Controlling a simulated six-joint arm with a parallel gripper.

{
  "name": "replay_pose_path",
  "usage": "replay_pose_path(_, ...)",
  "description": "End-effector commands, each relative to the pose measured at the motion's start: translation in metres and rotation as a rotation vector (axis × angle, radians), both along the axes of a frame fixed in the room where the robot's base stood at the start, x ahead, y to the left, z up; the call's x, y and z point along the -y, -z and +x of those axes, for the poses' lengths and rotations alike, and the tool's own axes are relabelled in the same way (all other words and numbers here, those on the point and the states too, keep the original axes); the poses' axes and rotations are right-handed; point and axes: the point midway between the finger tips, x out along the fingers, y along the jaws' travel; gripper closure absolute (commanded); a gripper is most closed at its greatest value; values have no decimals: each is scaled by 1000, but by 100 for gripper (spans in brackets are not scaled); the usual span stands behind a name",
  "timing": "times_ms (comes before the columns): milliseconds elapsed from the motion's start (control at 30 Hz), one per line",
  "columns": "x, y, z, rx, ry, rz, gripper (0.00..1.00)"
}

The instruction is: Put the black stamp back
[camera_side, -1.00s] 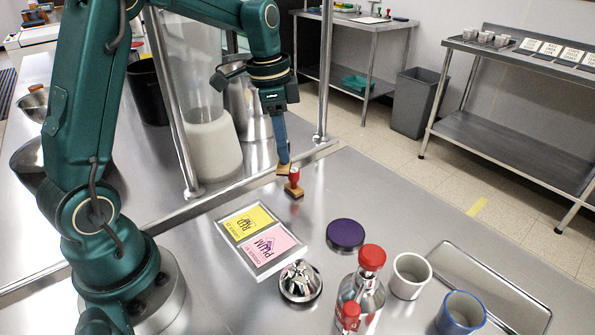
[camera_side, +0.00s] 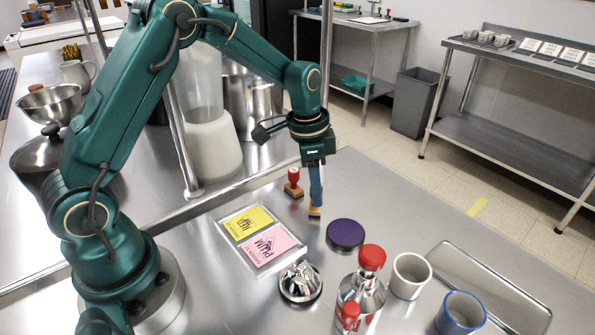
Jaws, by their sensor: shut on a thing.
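My gripper (camera_side: 316,200) points down over the steel counter and is shut on a small stamp with a tan wooden base (camera_side: 314,212). I take it for the black stamp, though the fingers hide its handle and its colour does not show. Its base is low, close to the counter; I cannot tell if it touches. A red-handled stamp (camera_side: 293,184) with a wooden base stands upright just left of my gripper, apart from it. A dark purple round pad or lid (camera_side: 345,234) lies in front and to the right.
A framed tray (camera_side: 264,263) holds a yellow card (camera_side: 249,222) and a pink card (camera_side: 270,245). A chrome dome (camera_side: 300,283), a red-topped bottle (camera_side: 363,287), a white mug (camera_side: 410,276) and a blue mug (camera_side: 461,313) stand in front. The counter right of my gripper is clear.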

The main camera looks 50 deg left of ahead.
Motion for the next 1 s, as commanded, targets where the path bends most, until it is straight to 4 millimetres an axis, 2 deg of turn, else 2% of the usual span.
replay_pose_path(167,0,3,0,0,0,0,100)
replay_pose_path(200,0,3,0,1,0,0,63)
replay_pose_path(267,0,3,0,1,0,0,41)
replay_pose_path(667,0,-2,0,1,0,0,41)
replay_pose_path(767,-1,-15,0,6,0,1,41)
replay_pose_path(1000,-5,-64,-5,9,-2,0,41)
